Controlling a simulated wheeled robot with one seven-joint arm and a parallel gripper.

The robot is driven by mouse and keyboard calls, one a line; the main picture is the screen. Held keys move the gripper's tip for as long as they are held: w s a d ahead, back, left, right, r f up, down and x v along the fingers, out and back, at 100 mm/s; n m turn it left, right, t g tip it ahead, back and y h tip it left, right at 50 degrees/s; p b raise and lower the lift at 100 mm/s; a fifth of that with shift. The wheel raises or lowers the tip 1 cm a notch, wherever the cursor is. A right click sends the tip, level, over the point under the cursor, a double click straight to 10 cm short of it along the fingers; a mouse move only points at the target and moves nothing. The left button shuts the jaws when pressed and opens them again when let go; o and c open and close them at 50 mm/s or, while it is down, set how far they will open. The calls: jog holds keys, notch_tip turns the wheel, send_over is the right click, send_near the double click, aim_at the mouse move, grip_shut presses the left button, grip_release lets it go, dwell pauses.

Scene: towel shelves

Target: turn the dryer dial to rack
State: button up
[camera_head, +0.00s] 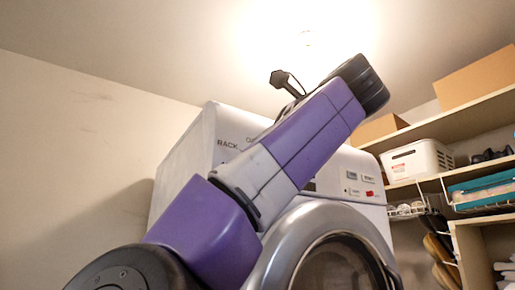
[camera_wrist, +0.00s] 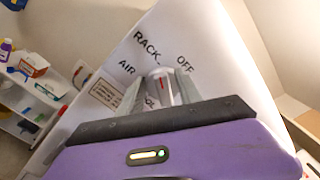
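The dryer (camera_head: 195,160) is a white machine with a round silver door, seen in the head view. Its front panel carries a RACK label, partly hidden behind my arm, and the dial is hidden there. In the wrist view the grey-white dial (camera_wrist: 161,88) has a small red mark near its top. RACK (camera_wrist: 147,43) is printed above and left of it, OFF above right, AIR to the left; a label below is mostly covered. My gripper (camera_wrist: 161,80) has one finger on each side of the dial, seemingly with narrow gaps. Its fingertips are hidden in the head view.
Wooden shelves (camera_head: 463,122) on the right hold a white basket (camera_head: 416,160), a cardboard box (camera_head: 478,78) and a teal item in a wire basket. A plain wall is on the left. My arm crosses in front of the dryer.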

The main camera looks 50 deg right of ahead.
jog(key=b+v, duration=0.2)
jog(key=v, duration=0.5)
jog(key=shift+s+b, duration=0.35)
jog(key=shift+s, duration=0.05)
jog(key=shift+a, duration=0.15)
